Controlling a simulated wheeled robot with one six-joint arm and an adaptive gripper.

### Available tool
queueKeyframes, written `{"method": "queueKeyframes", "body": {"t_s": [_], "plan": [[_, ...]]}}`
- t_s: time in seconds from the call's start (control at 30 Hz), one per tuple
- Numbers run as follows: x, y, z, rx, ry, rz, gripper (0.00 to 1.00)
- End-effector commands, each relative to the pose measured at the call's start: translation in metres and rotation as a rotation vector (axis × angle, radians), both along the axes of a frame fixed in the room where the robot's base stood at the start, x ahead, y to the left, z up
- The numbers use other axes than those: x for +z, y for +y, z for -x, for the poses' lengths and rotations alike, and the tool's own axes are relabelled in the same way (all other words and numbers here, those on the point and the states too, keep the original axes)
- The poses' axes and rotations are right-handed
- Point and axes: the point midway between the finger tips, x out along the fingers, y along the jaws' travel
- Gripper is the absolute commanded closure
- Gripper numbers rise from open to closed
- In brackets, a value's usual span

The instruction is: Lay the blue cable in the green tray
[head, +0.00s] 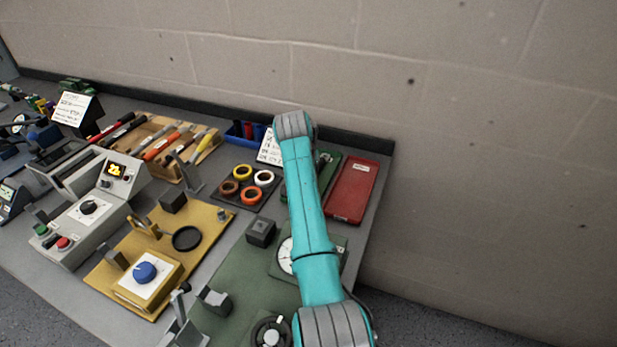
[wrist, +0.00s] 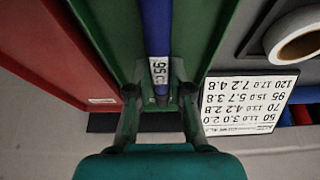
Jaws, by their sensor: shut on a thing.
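The blue cable (wrist: 155,28) runs up and down the wrist view, with a white label reading 95 near its lower end. My gripper (wrist: 158,92) is shut on the cable near that label, one finger on each side. The green tray (wrist: 200,40) lies beneath, and the cable is lined up along it, between its long sides. I cannot tell whether the cable touches the tray floor. In the head view the green tray (head: 328,166) is partly covered by my arm. My gripper and the cable are hidden there.
A red tray (head: 354,190) lies right beside the green one. A white number card (head: 270,148) and a blue bin (head: 241,132) stand to its left. Tape rolls (head: 243,172) sit on a dark mat further left. The wall is close behind the bench.

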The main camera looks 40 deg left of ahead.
Motion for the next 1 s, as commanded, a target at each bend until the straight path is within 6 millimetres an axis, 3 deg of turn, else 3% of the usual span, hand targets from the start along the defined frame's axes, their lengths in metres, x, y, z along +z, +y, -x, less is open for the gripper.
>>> {"method": "queueKeyframes", "body": {"t_s": [0.5,0.53,0.63,1.0], "plan": [[-0.0044,0.0001,-0.0001,0.000,-0.001,0.000,1.00],[-0.0045,0.0001,-0.0001,0.000,-0.001,0.000,0.77],[-0.0045,0.0000,-0.0001,0.000,0.000,0.000,0.52],[-0.0025,0.0000,-0.0001,0.000,0.000,0.000,0.51]]}}
